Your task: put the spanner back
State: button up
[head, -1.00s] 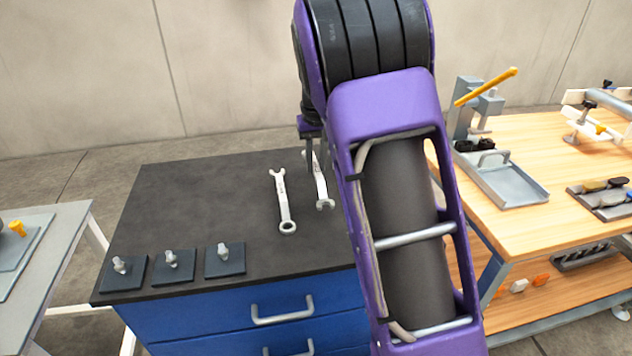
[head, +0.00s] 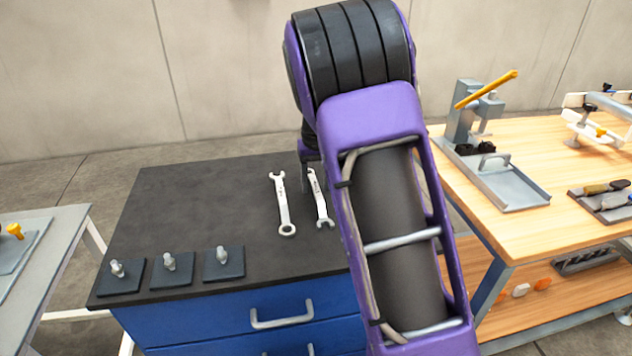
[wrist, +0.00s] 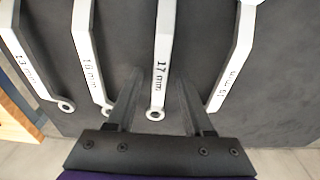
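In the wrist view several silver spanners lie side by side on a dark surface, their lettering showing sizes. The 17 mm spanner (wrist: 163,60) lies between the two fingers of my gripper (wrist: 160,76), with a gap on each side. The gripper is open. Another spanner (wrist: 235,60) is to the right, its lower end partly behind a finger. A 16 mm spanner (wrist: 86,50) and a 13 mm spanner (wrist: 22,62) are to the left. In the head view two spanners show on the black top (head: 200,200), at left (head: 282,203) and right (head: 320,200); my arm hides the others.
Three dark square pads with metal pegs (head: 170,265) stand at the front left of the blue drawer cabinet (head: 215,320). A wooden workbench (head: 480,195) with a tray and tools is at right, a grey table (head: 40,265) at left. The cabinet top's back left is clear.

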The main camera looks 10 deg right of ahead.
aim_at(317, 190)
notch_tip(317, 190, up, 12)
jog(key=s+p, duration=0.1)
jog(key=p, duration=0.1)
jog(key=shift+s+r, duration=0.15)
jog(key=shift+s, duration=0.1)
dwell(0.4)
